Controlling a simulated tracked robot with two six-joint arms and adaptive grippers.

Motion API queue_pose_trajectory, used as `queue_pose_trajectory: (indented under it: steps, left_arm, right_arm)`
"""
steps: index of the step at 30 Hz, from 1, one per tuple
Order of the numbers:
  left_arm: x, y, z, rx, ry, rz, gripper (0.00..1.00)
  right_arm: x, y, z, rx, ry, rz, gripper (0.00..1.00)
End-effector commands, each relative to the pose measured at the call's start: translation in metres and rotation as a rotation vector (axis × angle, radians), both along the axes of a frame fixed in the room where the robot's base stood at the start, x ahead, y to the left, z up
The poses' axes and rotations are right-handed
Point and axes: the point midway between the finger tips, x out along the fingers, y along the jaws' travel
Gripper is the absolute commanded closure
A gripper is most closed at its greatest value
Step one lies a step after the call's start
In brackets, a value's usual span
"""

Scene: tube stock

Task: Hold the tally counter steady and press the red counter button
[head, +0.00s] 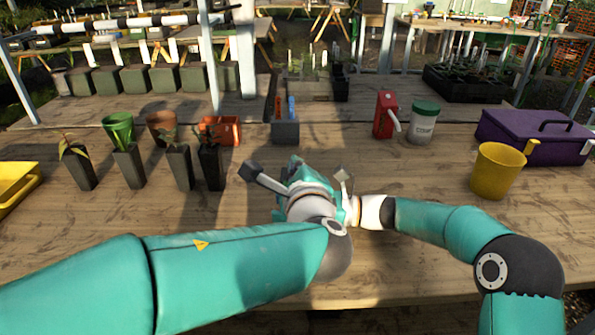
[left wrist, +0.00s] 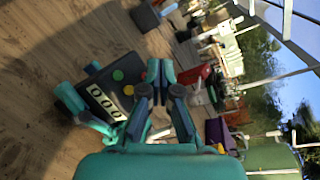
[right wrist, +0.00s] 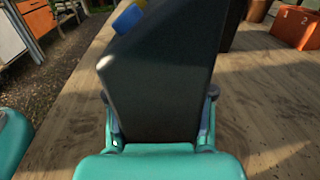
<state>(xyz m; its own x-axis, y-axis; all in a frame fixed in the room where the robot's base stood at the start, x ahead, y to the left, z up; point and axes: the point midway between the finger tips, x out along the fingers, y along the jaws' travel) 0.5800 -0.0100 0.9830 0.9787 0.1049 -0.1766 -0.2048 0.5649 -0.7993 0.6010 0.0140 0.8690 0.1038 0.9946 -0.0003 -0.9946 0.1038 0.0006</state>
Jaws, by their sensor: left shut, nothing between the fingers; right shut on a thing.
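The tally counter (left wrist: 100,92) is a dark box with a white number display reading zeros and coloured buttons, among them a red one (left wrist: 128,90). It is hidden behind my left arm in the head view. My right gripper (right wrist: 160,118) is shut on the counter's dark body (right wrist: 155,75), one finger on each side, and holds it tilted. My left gripper (left wrist: 157,75) is shut and empty, its tips close to the button face. I cannot tell whether they touch it. In the head view my left gripper (head: 297,172) covers most of my right one.
A row of plant pots (head: 127,165) stands left. A grey holder (head: 285,130), a red dispenser (head: 385,114), a green-lidded jar (head: 423,122), a yellow pot (head: 497,172) and a purple box (head: 530,140) stand behind and right. The wooden table (head: 130,215) is clear around the grippers.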

Motion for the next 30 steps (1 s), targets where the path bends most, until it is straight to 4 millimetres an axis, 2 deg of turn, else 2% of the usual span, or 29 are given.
queue_pose_trajectory:
  steps: [11, 24, 30]
  left_arm:
    - [-0.002, 0.0, 0.003, -0.001, -0.001, 0.0, 1.0]
    - [-0.025, 0.002, 0.037, -0.002, -0.002, 0.0, 1.0]
    - [-0.029, 0.003, 0.042, 0.001, 0.0, 0.0, 1.0]
  right_arm:
    - [0.0, 0.0, 0.0, 0.001, 0.0, -0.001, 0.89]
    - [0.0, 0.0, 0.0, 0.001, 0.0, -0.001, 0.89]
    - [0.0, 0.0, 0.0, 0.001, 0.0, -0.001, 0.89]
